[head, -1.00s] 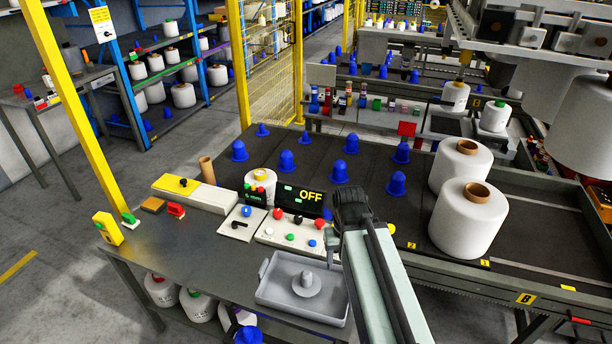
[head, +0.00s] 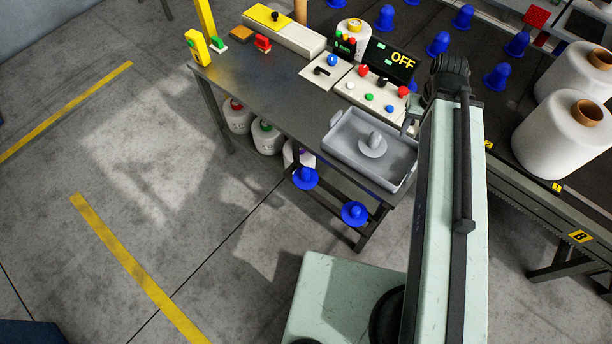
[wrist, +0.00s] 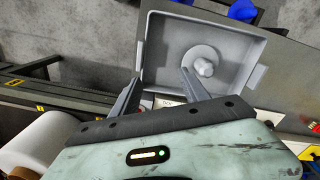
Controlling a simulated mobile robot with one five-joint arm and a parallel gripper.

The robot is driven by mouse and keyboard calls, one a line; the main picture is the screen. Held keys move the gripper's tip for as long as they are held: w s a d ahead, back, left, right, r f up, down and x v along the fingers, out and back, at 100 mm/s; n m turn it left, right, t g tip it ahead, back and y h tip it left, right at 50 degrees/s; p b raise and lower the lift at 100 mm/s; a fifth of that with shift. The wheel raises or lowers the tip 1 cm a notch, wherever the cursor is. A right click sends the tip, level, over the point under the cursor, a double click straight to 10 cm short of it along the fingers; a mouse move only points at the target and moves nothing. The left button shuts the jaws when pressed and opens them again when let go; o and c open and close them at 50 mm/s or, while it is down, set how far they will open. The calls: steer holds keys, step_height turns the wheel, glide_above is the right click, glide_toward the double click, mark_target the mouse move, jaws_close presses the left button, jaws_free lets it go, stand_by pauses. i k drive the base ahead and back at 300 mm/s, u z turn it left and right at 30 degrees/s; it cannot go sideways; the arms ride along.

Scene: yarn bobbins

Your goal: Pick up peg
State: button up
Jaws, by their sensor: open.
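A grey peg with a round flange (head: 372,143) stands in a grey tray (head: 339,158) at the table's right front corner. In the head view my gripper (head: 410,122) is at the tray's right rear corner, partly hidden by my arm. Whether a finger touches the tray, I cannot tell.
A control panel (head: 375,95) stands behind the tray. Blue pegs (head: 438,44) stand on the dark surface behind. Large white bobbins (head: 560,140) stand at the right. Two blue pegs (head: 355,213) and white bobbins are under the table. The floor at left is clear.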

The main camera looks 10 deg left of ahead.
mark_target(305, 178)
steer(key=u, duration=2.55)
steer(key=k, duration=1.15)
steer(key=u, duration=0.6)
steer(key=i, duration=1.05)
steer(key=u, duration=0.1)
